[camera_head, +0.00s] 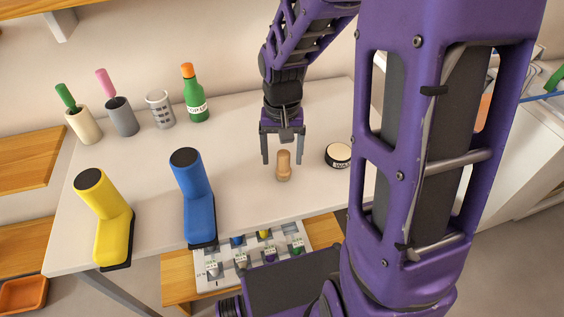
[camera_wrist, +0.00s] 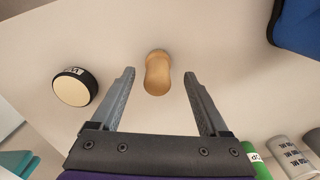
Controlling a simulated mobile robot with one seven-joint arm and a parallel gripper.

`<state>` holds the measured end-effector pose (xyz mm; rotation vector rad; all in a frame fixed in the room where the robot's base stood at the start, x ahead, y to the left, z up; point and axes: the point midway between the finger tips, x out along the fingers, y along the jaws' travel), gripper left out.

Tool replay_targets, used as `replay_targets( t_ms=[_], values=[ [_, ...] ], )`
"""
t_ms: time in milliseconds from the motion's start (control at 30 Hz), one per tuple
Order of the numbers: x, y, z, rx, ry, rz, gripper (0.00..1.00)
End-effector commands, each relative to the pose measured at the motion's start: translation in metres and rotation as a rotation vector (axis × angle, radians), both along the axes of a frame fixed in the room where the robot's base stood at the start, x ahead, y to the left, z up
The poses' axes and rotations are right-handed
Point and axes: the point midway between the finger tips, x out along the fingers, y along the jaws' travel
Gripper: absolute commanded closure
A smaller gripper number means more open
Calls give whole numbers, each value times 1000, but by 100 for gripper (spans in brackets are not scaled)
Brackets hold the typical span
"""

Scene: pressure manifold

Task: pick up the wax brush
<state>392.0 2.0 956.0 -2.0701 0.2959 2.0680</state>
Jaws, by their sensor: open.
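The wax brush (camera_head: 283,167), a small tan wooden piece with a rounded handle, stands on the pale table; its bristles cannot be made out. It also shows in the wrist view (camera_wrist: 157,74), beyond and between the fingertips. My gripper (camera_head: 283,160) is open and points down at the brush; in the wrist view its two fingers (camera_wrist: 159,76) frame it with a gap on each side. The fingers do not appear to touch it. Whether the fingertips are level with the handle or above it, I cannot tell.
A black-rimmed wax tin (camera_head: 338,155) sits just right of the brush. A blue (camera_head: 196,200) and a yellow angled object (camera_head: 110,225) stand to the left. A green bottle (camera_head: 195,95) and several cups line the back. A manifold panel (camera_head: 255,258) is at the front.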

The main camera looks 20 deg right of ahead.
Motion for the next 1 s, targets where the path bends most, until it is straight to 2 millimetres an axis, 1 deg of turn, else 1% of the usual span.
replay_targets(
  t_ms=[33, 100, 233, 333, 533, 567, 600, 767, 900, 1000],
  values=[
    [-3, -1, -10, 0, 5, 0, 21],
    [-5, -2, -21, 0, 5, 0, 21],
    [-5, -2, -38, 0, 3, -1, 21],
    [-4, -2, -43, 1, 2, -1, 21],
    [-4, -2, -43, 0, 0, -1, 21],
    [-4, -2, -43, 0, 0, -1, 23],
    [-4, -2, -43, 0, 0, 0, 31],
    [-4, -2, -43, 0, 0, 0, 59],
    [-4, -2, -43, 0, 0, -1, 84],
    [-4, -2, -43, 0, 0, -1, 100]
  ],
)
